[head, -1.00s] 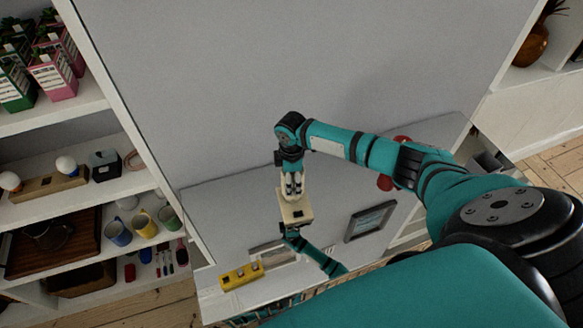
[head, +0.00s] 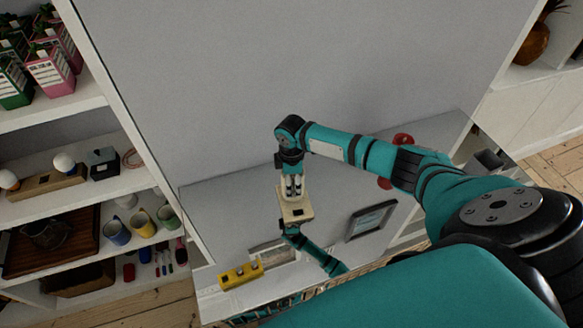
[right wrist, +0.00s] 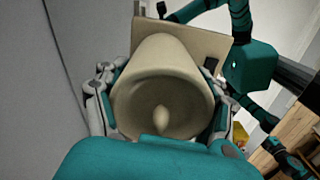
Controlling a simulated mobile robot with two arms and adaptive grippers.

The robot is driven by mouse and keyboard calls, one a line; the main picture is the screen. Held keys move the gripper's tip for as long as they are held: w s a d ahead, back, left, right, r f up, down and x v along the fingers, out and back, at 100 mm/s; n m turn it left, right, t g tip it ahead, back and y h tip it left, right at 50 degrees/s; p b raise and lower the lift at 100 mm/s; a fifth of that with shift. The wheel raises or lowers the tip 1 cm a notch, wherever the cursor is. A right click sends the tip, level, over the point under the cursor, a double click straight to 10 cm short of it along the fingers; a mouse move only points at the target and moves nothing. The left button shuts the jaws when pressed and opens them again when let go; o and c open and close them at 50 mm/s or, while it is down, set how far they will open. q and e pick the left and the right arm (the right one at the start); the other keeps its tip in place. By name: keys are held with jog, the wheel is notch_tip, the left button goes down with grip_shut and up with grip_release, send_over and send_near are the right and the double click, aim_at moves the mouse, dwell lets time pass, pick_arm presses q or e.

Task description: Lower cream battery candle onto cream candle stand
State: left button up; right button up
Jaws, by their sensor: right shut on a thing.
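My right gripper (head: 292,186) points down over the cream candle stand (head: 296,217), a pale block with a dark square on its front. In the right wrist view, the right gripper (right wrist: 160,108) is shut around the cream battery candle (right wrist: 160,60), with its flame tip toward the camera. The stand (right wrist: 213,44) shows behind the candle's far end. Whether the candle touches the stand is hidden. My left arm reaches up from below, and its gripper (head: 291,232) is at the stand's near side. Its fingers are too small to read.
The stand is over a grey surface against a tall grey panel. A yellow object (head: 241,275) lies at its front left, a dark-framed picture (head: 371,220) at the right, and red round objects (head: 402,139) behind my right arm. Shelves with cups (head: 117,232) stand at the left.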

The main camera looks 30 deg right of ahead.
jog(key=shift+f, duration=0.35)
jog(key=o, duration=1.5)
jog(key=shift+c, duration=0.2)
jog(key=shift+r, duration=0.15)
notch_tip(320, 180, up, 12)
jog(key=shift+a+f, duration=0.1)
